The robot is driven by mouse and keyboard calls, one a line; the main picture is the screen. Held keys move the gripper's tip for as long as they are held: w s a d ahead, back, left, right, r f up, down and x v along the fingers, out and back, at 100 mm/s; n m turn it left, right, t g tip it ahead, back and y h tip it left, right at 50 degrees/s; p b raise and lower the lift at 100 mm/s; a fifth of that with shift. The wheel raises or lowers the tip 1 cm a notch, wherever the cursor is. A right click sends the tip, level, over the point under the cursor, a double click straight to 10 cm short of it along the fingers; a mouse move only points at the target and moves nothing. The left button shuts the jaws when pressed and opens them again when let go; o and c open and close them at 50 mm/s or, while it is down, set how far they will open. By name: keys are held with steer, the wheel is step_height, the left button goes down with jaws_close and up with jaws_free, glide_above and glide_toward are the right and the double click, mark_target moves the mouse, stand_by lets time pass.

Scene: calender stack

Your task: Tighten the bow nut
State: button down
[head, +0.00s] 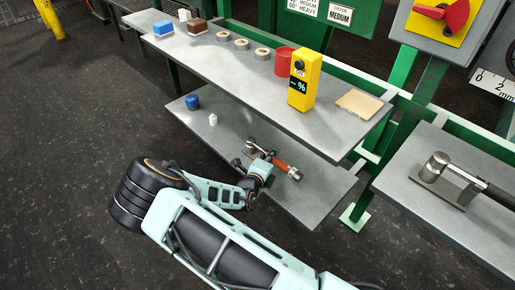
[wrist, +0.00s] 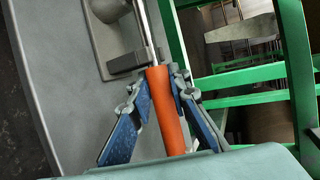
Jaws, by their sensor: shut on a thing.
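My gripper (wrist: 160,90) is shut on the orange handle (wrist: 165,115) of a tool with a shiny metal shaft (wrist: 148,28). In the head view the orange-handled tool (head: 281,162) is over the lower shelf, with a grey metal end at its right; my gripper (head: 267,163) is beside it, partly hidden by my arm. A round metal fitting on a plate (head: 440,165), with a dark bar running right, sits on the right-hand bench. I cannot tell which part is the bow nut. The wrist view shows a rounded metal piece on a plate (wrist: 115,60) beside the shaft; its top is cut off.
The upper shelf (head: 225,70) holds a yellow meter (head: 304,82), a red cup (head: 285,61), several tape rolls and a tan pad (head: 359,103). A blue container (head: 192,102) and a small white bottle (head: 212,119) stand on the lower shelf. Green frame posts (head: 400,75) stand behind.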

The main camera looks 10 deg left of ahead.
steer(key=shift+r, duration=0.2)
steer(key=shift+r, duration=0.3)
steer(key=r, duration=0.1)
steer(key=r+p, duration=0.1)
steer(key=r, duration=0.1)
steer(key=shift+s+r, duration=0.1)
steer(key=shift+s, duration=0.15)
steer(key=s+r+p, duration=0.2)
steer(key=s+r, duration=0.2)
steer(key=s, duration=0.2)
steer(key=s+d+r+p, duration=0.1)
steer(key=s+r, duration=0.4)
steer(key=s, duration=0.2)
steer(key=shift+s+p, duration=0.25)
steer(key=shift+p, duration=0.15)
steer(key=shift+d, duration=0.1)
steer(key=c, duration=2.5)
jaws_free()
steer(key=shift+c, duration=0.2)
jaws_close()
steer(key=shift+f, duration=0.1)
